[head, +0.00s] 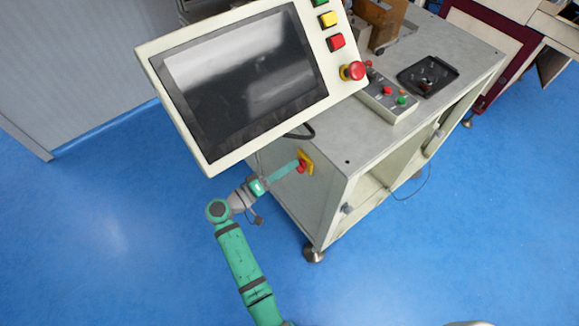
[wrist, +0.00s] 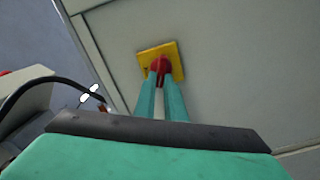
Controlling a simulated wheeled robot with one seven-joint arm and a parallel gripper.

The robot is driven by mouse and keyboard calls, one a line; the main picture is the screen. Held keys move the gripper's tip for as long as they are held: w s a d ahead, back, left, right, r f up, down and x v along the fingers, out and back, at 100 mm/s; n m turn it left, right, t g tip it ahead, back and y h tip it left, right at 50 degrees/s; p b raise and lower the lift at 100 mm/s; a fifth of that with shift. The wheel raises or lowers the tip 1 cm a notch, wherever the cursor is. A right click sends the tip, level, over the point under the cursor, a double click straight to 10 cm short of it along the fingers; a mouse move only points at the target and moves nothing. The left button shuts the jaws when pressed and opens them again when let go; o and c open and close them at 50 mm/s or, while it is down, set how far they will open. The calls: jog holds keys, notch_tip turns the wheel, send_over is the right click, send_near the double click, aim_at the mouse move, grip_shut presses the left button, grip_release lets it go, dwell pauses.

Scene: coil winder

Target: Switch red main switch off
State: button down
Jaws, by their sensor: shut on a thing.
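The red main switch (wrist: 161,64) sits on a yellow square plate (wrist: 177,58) on the cabinet's side panel. The plate looks slightly tilted in the wrist view. In the head view the switch (head: 301,167) and its yellow plate (head: 307,159) show on the cabinet side below the screen. My gripper (wrist: 161,80) has its two green fingers shut on the red switch knob, one on each side. My gripper also shows at the switch in the head view (head: 297,167). The fingers hide part of the knob, and I cannot tell its exact turn.
A large screen panel (head: 240,75) with buttons and a red emergency stop (head: 354,71) overhangs my arm. A small control box (head: 390,98) and a black tray (head: 428,76) sit on the cabinet top (head: 350,135). A black cable hangs at the left in the wrist view. Blue floor (head: 120,240) is clear.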

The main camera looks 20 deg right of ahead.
jog(key=n, duration=0.4)
jog(key=shift+w+a+f+n, duration=0.15)
jog(key=shift+a+f+n, duration=0.1)
jog(key=shift+n, duration=0.15)
dwell(0.4)
jog(key=c, duration=1.8)
grip_release()
jog(key=shift+d, duration=0.1)
jog(key=v, duration=1.1)
jog(key=shift+d, duration=0.1)
